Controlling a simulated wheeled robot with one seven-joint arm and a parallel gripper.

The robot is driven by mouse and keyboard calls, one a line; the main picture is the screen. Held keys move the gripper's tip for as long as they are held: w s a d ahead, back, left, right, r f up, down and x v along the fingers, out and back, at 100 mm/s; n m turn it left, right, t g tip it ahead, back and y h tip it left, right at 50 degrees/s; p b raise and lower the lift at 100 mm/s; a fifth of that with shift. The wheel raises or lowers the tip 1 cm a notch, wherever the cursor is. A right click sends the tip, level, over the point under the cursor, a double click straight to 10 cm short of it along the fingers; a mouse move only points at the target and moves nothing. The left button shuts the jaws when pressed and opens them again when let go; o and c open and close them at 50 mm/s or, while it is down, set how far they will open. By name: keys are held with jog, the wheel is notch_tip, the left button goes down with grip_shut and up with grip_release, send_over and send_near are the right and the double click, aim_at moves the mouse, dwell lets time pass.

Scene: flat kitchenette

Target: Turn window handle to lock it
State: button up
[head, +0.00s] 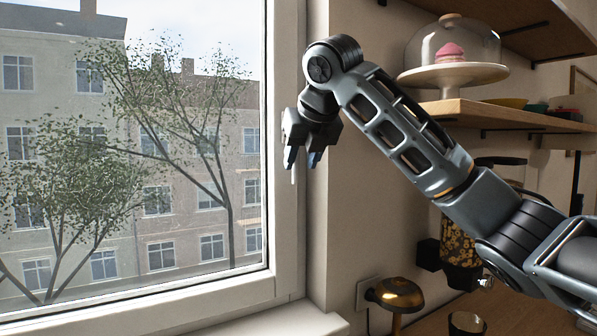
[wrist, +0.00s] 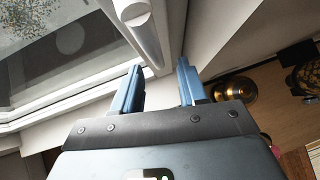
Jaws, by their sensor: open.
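The white window handle (wrist: 146,34) shows in the wrist view on the white window frame, with its round base at the top and its lever running down toward my fingers. In the head view only a thin white end, likely the handle's lower tip (head: 293,174), shows below my gripper; the rest is hidden behind it. My gripper (head: 302,160) is open at the right side of the window frame. In the wrist view its two blue fingers (wrist: 161,68) stand apart, with the lever's lower end appearing between their tips. I cannot tell whether they touch it.
The window (head: 130,150) looks shut, with a sill (head: 290,320) below. To the right are a wall shelf (head: 500,114) with a glass-domed cake stand (head: 455,75), a brass lamp (head: 396,295) and a coffee grinder-like dispenser (head: 458,248). The wall corner is close to my gripper.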

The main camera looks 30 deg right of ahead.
jog(key=v, duration=0.3)
jog(key=shift+s+r, duration=0.2)
jog(key=shift+s, duration=0.05)
